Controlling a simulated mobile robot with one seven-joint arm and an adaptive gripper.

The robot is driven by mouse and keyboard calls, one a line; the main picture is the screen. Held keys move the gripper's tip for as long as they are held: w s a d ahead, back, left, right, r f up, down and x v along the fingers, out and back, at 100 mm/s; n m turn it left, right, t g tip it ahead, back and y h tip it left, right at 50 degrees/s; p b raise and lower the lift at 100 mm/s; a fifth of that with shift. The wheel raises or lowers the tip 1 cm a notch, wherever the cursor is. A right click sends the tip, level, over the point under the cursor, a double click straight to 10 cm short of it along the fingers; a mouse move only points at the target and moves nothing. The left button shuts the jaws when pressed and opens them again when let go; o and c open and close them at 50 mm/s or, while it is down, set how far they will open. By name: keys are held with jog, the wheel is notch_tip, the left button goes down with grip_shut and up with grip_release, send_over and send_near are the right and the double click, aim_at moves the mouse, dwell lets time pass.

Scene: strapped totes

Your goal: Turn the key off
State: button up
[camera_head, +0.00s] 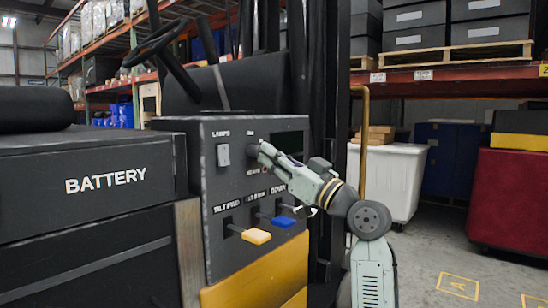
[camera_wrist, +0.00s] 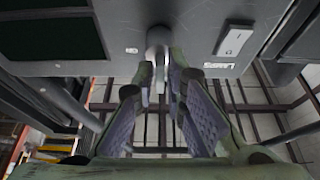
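The ignition key (camera_wrist: 160,76) sits in a round grey switch on the forklift's dark control panel. It shows in the wrist view between my fingertips. My gripper (camera_wrist: 161,82) has its two purple-padded fingers on either side of the key, with a narrow gap between the tips; firm contact is not visible. In the head view my gripper (camera_head: 257,150) reaches the panel from the right, just right of the lamps switch, and hides the key. The exact turn of the key cannot be told.
A white lamps switch (camera_head: 223,155) is close to the left of my gripper. A dark screen (camera_head: 287,143) is to the right. The battery housing (camera_head: 95,190) stands at left.

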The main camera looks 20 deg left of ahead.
jog(key=shift+o, duration=1.4)
jog(key=shift+d, duration=0.15)
jog(key=v, duration=1.1)
jog(key=shift+d+f, duration=0.3)
jog(key=shift+s, duration=0.15)
